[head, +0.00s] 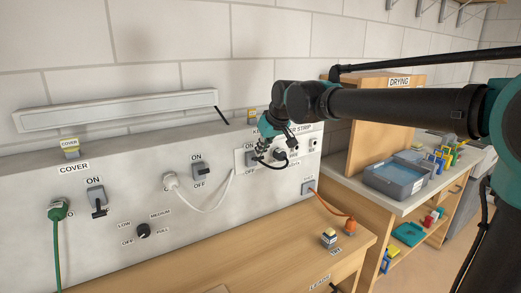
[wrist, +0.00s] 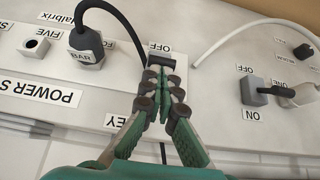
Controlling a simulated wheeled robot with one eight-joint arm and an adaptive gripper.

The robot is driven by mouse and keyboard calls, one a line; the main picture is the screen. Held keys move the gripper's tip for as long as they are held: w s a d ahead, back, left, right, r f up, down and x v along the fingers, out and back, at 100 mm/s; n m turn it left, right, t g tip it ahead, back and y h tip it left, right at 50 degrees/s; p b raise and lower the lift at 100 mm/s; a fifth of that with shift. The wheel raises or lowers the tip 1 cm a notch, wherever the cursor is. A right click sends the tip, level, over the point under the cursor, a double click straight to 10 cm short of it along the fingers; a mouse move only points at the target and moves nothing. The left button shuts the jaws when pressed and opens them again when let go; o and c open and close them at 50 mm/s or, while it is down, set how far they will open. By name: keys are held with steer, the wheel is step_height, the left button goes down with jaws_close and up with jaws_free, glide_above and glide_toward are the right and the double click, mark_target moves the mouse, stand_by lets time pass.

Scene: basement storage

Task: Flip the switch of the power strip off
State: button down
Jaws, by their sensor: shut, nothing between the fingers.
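The white power strip (head: 314,150) is mounted on the grey wall panel, and its label is partly hidden by my gripper in the head view. In the wrist view, which shows the panel upside down, the power strip (wrist: 62,72) fills the left side. Its dark switch (wrist: 166,60) sits beside an OFF label, partly covered by my fingertips. My gripper (wrist: 162,76) is shut and empty, with its fingertips at the switch. I cannot tell whether they touch it.
A black plug (wrist: 86,48) with its cable is in the strip close to my fingers. Another switch (wrist: 252,94) and a white plug (head: 170,181) are beside the strip. The wooden bench (head: 270,240) lies below; a grey tub (head: 395,178) stands at right.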

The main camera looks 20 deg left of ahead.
steer(key=shift+s+d+f+t+y, duration=0.3)
steer(key=shift+f+t+y, duration=0.15)
steer(key=shift+t+y, duration=0.15)
steer(key=shift+s+d+f+t+y, duration=0.15)
steer(key=shift+d+f+t+y, duration=0.15)
steer(key=shift+f+t+y, duration=0.25)
steer(key=shift+s+d+f+t+y, duration=0.15)
steer(key=shift+f+t+y, duration=0.35)
steer(key=shift+y, duration=0.15)
steer(key=shift+s+d+f+t+y, duration=0.15)
steer(key=shift+f+t+y, duration=0.4)
steer(key=shift+f+y, duration=0.35)
stand_by(1.1)
steer(key=shift+f, duration=1.15)
stand_by(0.9)
stand_by(0.3)
